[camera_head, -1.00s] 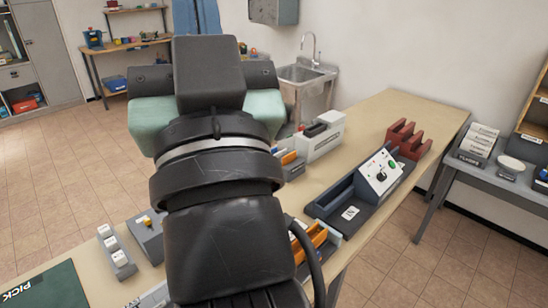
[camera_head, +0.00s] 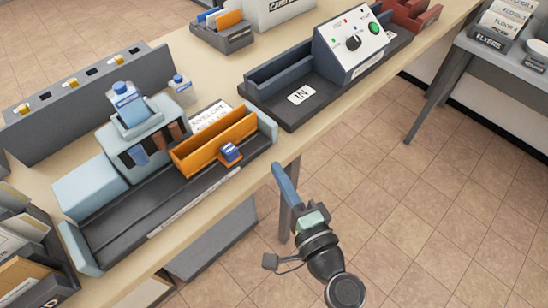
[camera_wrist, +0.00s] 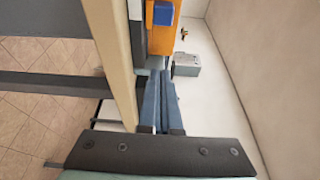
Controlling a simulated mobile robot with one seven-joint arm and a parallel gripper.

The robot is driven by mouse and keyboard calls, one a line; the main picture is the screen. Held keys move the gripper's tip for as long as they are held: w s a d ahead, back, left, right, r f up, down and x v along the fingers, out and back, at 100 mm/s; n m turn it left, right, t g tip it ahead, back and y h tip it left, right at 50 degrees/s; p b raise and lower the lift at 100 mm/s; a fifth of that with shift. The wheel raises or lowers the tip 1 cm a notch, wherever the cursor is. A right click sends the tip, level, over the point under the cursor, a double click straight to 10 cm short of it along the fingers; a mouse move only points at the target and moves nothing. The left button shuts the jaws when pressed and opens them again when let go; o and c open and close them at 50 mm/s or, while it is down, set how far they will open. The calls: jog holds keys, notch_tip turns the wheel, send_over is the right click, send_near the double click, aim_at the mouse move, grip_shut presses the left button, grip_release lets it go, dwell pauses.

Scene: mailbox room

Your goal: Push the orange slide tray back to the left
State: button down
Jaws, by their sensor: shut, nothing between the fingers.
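The orange slide tray (camera_head: 213,140) is a long open trough with a small blue block-shaped handle (camera_head: 230,152) on its front. It sits at the right part of a dark rail (camera_head: 150,200), close to the pale blue right end stop (camera_head: 267,124). The rail's left part is bare. My gripper (camera_head: 279,168) is shut and empty, off the table's front edge, right of the tray and apart from it. In the wrist view its blue fingers (camera_wrist: 162,80) point towards the orange tray (camera_wrist: 162,40) and its blue handle (camera_wrist: 163,14).
A pale blue machine with a blue bottle (camera_head: 126,103) stands behind the rail. A dark tray (camera_head: 290,95) labelled IN and a control panel (camera_head: 354,40) stand farther right. A sloped white label (camera_head: 210,116) is behind the orange tray.

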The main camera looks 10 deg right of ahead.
aim_at(236, 135)
jog(key=x, duration=0.6)
jog(key=p+x, duration=0.1)
jog(key=x, duration=0.2)
jog(key=shift+w+a+r, duration=0.25)
jog(key=s+a, duration=0.1)
jog(key=s+a+p, duration=0.1)
jog(key=shift+s+a+f, duration=0.1)
jog(key=shift+s+a, duration=0.1)
jog(key=shift+a, duration=0.1)
jog(key=shift+s+a, duration=0.15)
jog(key=shift+a, duration=0.1)
